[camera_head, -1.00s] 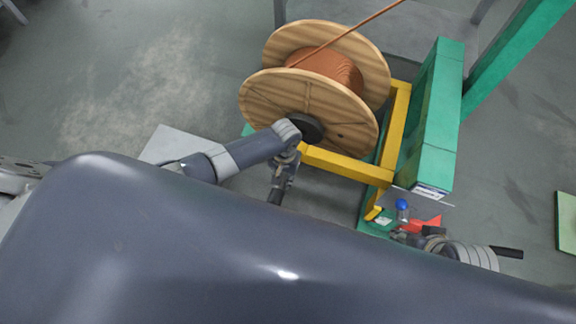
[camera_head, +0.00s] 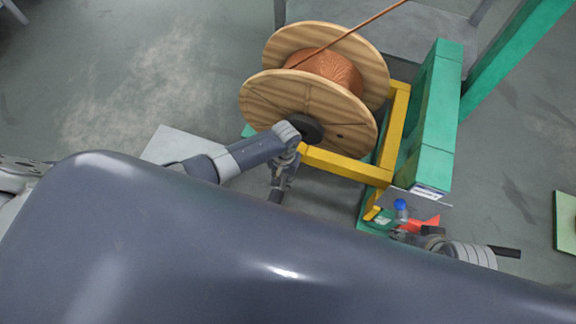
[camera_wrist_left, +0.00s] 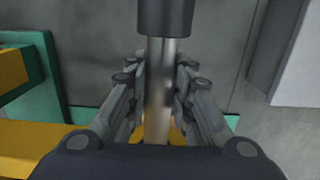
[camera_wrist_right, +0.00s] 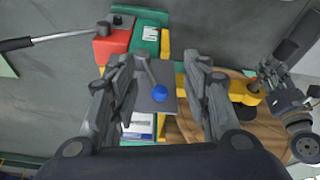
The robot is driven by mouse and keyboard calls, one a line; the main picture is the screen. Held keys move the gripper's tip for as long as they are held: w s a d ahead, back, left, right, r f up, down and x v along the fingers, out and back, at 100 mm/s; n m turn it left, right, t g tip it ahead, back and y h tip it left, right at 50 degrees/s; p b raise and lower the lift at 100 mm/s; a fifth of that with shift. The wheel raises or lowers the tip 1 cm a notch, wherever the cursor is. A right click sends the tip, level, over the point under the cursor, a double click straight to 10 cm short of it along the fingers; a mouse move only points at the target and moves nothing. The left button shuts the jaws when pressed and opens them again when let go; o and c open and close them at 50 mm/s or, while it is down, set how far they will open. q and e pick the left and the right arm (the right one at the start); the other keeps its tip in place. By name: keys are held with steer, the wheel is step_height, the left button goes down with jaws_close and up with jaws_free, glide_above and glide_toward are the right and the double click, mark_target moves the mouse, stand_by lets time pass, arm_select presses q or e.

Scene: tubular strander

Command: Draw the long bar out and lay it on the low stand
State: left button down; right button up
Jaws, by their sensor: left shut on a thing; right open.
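The long bar (camera_wrist_left: 160,90) is a bright metal rod with a dark grip (camera_wrist_left: 165,18) at its end. My left gripper (camera_wrist_left: 157,97) is shut on the rod just by this grip. In the head view my left gripper (camera_head: 284,168) is at the near face of the wooden reel, below its dark hub (camera_head: 304,128). How far the bar reaches into the reel is hidden. A pale grey flat-topped block (camera_head: 184,146), which looks like the low stand, is left of the reel. My right gripper (camera_wrist_right: 160,70) is open, with a blue-knobbed lever (camera_wrist_right: 159,92) showing between its fingers.
The wooden reel (camera_head: 262,104) of copper wire sits in a yellow frame (camera_head: 345,165) beside a green post (camera_head: 430,130). A red block (camera_wrist_right: 113,45) with a black-handled lever (camera_wrist_right: 18,43) is near my right gripper. Open floor lies left of the reel.

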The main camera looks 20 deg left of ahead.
arm_select(q)
steer(key=shift+s+r+p, duration=0.1)
steer(key=shift+s+p, duration=1)
steer(key=shift+s, duration=0.25)
steer(key=shift+s+p, duration=0.4)
steer(key=shift+s, duration=0.15)
steer(key=shift+s+p, duration=0.65)
steer(key=shift+s, duration=0.3)
arm_select(e)
steer(key=s+x, duration=0.2)
steer(key=x, duration=0.8)
steer(key=shift+f+g, duration=0.4)
steer(key=shift+f, duration=0.35)
steer(key=shift+a, duration=0.1)
